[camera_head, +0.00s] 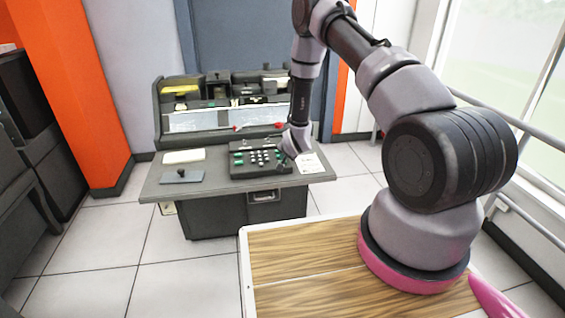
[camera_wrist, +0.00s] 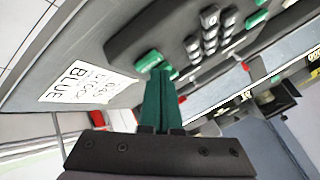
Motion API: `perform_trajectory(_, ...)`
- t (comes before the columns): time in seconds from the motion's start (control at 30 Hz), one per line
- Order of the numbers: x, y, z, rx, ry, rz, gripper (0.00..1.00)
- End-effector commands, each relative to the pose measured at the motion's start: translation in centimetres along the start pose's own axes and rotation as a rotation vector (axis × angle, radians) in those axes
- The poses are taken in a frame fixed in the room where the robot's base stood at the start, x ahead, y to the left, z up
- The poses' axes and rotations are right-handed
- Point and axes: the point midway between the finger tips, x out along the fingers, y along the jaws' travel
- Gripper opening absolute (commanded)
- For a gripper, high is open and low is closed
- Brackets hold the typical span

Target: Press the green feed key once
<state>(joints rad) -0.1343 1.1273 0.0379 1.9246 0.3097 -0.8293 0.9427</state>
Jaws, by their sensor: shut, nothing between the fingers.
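The dark keypad (camera_head: 243,170) sits on the grey desk of the punch machine. In the wrist view, a green key (camera_wrist: 148,61) lies at the near corner of the keypad (camera_wrist: 128,38). More green keys (camera_wrist: 256,19) show at its far end. Which of them is the feed key I cannot tell. My gripper (camera_head: 285,155) is over the right end of the keypad. In the wrist view its two dark green fingers (camera_wrist: 162,70) are together and empty. Their tips are right beside the near green key and partly cover it. Whether they touch it I cannot tell.
A printed white card (camera_wrist: 88,84), with the word BLUE legible, lies on the desk beside the keypad; it also shows in the head view (camera_head: 311,163). Grey number keys (camera_wrist: 210,17) fill the keypad's middle. A white pad (camera_head: 184,156) and a grey plate with a knob (camera_head: 182,177) lie to the left.

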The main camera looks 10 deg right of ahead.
Motion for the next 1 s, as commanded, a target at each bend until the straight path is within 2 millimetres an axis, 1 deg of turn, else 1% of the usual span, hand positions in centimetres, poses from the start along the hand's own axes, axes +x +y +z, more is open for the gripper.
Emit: perform_trajectory(1.0, 0.59, 0.43, 0.44, 0.000, 0.000, 0.000, 0.00)
